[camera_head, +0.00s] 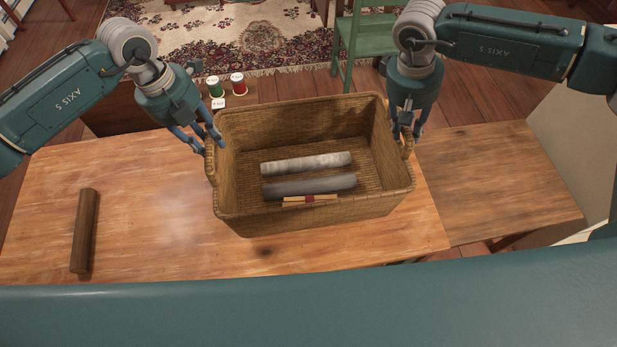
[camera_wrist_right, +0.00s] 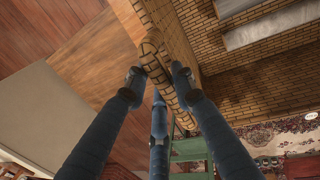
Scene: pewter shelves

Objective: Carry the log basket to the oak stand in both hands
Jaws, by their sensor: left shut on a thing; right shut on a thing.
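The wicker log basket (camera_head: 300,225) is over the wooden table in the head view; I cannot tell its exact height above the top. Inside lie a pale log (camera_head: 306,163), a grey log (camera_head: 308,185) and a small tied bundle of sticks (camera_head: 310,200). My left gripper (camera_head: 207,142) is shut on the left handle. My right gripper (camera_head: 406,132) is shut on the right handle; the right wrist view shows its fingers around the handle (camera_wrist_right: 158,68). A darker wooden surface (camera_head: 500,190) at the right looks like the oak stand; its top is bare.
A brown log (camera_head: 84,230) lies on the table's (camera_head: 130,185) left part. Green and red spools (camera_head: 237,84) stand on a low wooden surface behind. A beige panel (camera_head: 580,130) stands at the right.

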